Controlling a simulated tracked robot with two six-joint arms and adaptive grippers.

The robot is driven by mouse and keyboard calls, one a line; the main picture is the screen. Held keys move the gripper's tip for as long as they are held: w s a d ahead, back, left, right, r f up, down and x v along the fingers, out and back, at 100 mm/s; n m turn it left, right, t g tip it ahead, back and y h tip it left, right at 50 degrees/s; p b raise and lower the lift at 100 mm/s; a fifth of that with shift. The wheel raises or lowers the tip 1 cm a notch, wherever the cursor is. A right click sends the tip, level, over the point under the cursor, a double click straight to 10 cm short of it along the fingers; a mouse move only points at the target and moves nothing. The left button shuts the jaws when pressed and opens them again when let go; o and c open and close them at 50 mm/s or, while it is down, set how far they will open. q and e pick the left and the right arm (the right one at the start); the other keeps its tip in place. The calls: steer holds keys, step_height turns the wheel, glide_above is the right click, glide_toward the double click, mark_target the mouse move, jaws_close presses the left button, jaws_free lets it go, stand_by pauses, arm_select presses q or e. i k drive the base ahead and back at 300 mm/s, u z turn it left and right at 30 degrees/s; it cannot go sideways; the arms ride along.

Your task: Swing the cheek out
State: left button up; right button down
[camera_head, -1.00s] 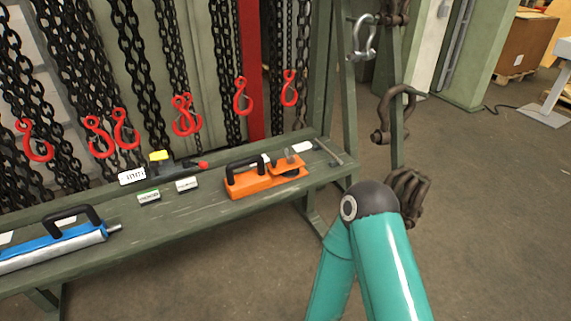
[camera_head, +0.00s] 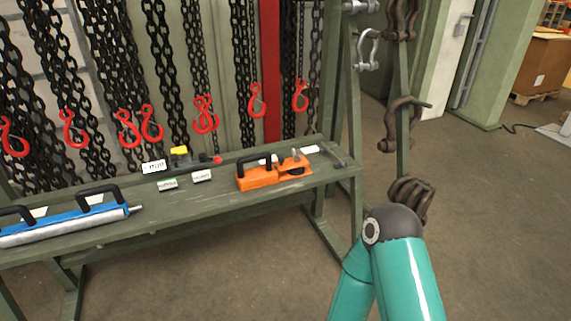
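No part is clearly recognisable as the cheek. An orange tool (camera_head: 262,178) with a black handle lies on the green bench near its right end. A grey piece and a dark round part show at the tool's right side; their details are too small to tell. Neither gripper is in view. A teal arm of mine, with a dark elbow joint, fills the lower right, and its gripper end is not seen.
The green bench (camera_head: 225,205) also bears a blue and silver tool (camera_head: 65,226), a yellow and black tool (camera_head: 180,155) and small labels. Chains with red hooks (camera_head: 205,115) hang behind. Rusty shackles (camera_head: 400,122) hang on the right post. Floor is open at right.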

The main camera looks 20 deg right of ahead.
mark_target(283, 165)
steer(key=k, duration=0.2)
steer(key=u, duration=0.2)
steer(key=i, duration=1.35)
steer(key=z, duration=0.35)
